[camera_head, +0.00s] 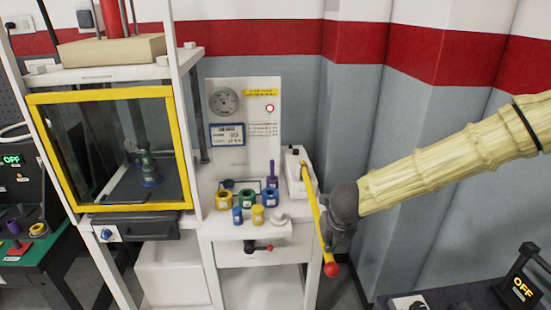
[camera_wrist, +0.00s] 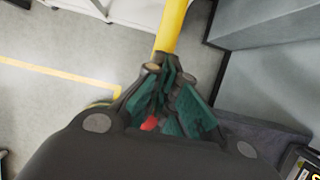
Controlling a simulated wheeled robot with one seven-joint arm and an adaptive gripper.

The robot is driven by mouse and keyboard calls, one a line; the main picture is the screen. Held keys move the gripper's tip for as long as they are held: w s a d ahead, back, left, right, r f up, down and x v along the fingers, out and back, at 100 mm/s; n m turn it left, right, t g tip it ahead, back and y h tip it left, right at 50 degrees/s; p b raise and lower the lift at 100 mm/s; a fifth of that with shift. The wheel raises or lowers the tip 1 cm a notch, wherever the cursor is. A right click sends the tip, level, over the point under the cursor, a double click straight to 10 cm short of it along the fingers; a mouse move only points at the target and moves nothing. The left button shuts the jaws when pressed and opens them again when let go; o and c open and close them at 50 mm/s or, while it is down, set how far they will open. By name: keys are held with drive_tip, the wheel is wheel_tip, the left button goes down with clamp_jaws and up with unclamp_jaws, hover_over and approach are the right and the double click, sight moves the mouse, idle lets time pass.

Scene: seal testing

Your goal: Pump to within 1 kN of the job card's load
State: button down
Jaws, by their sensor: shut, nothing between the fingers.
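The yellow pump lever (camera_head: 313,208) slopes down from the white pump body (camera_head: 295,172) to a red ball end (camera_head: 331,269). My gripper (camera_head: 328,240) is at the lower part of the lever, just above the ball. In the wrist view the lever (camera_wrist: 173,28) runs down behind the green finger pads of my gripper (camera_wrist: 168,85), and some red shows between them. The fingers are shut with nothing held; whether they touch the lever I cannot tell. A round gauge (camera_head: 224,102) and a blue-edged card (camera_head: 227,134) are on the white panel; their figures are unreadable.
A yellow-framed clear guard (camera_head: 111,94) closes the press at left. Several coloured rings and cylinders stand on the bench, including a green ring (camera_head: 246,197). A drawer (camera_head: 262,247) is below. The grey wall (camera_head: 345,110) is close behind my arm.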

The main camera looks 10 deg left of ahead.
drive_tip(key=shift+f, duration=0.1)
drive_tip(key=w+p+v, duration=0.1)
drive_tip(key=p+v, duration=0.5)
drive_tip(key=v, duration=0.3)
drive_tip(key=w+a+r+p+v, duration=0.1)
drive_tip(key=w+p+v, duration=0.1)
drive_tip(key=p+v, duration=0.4)
drive_tip(key=v, duration=0.4)
drive_tip(key=shift+w+r, duration=0.2)
drive_tip(key=shift+w, duration=0.15)
drive_tip(key=shift+a, duration=0.2)
idle(0.9)
